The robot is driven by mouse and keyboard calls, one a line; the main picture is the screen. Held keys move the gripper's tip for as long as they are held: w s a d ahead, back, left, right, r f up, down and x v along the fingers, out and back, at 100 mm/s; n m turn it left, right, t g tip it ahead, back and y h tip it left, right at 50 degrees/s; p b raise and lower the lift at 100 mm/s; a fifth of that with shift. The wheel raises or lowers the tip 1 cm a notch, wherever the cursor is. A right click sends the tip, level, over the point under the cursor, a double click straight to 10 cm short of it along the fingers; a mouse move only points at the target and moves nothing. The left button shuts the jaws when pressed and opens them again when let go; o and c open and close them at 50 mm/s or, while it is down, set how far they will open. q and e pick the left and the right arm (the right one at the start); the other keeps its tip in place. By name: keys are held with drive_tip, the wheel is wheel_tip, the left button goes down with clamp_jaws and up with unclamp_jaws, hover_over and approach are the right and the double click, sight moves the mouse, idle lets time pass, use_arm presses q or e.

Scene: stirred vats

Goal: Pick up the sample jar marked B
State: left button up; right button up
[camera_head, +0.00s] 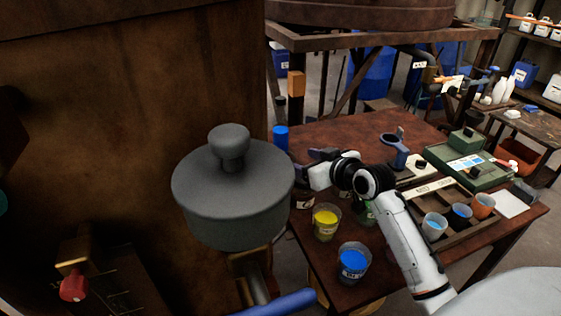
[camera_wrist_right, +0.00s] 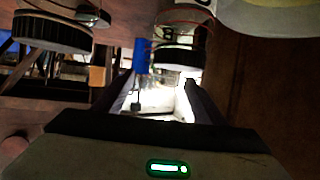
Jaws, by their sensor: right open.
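My right gripper (camera_head: 312,163) is over the left side of the brown table in the head view, its dark fingers partly hidden by the wrist. In the right wrist view the two fingers (camera_wrist_right: 160,82) are spread apart and hold nothing. A clear jar (camera_wrist_right: 186,34) with a black lid (camera_wrist_right: 176,58) appears just beyond the fingertips in that upside-down view. A dark mark on it looks like a B, but it is blurred. In the head view a jar with a pale label (camera_head: 305,200) shows partly below the gripper; its letter is unreadable. My left gripper is not in view.
A yellow-filled beaker (camera_head: 326,224) and a blue-filled one (camera_head: 352,263) stand near the table's front. A blue cylinder (camera_head: 281,138) is behind the gripper. A large grey knobbed lid (camera_head: 235,200) blocks the left. A tray (camera_head: 462,228) holds cups at right.

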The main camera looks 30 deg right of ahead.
sight(290, 157)
drive_tip(key=x, duration=0.7)
drive_tip(key=shift+w+d+f, duration=0.1)
drive_tip(key=shift+d+f, duration=0.1)
drive_tip(key=shift+f, duration=0.1)
drive_tip(key=c, duration=1.2)
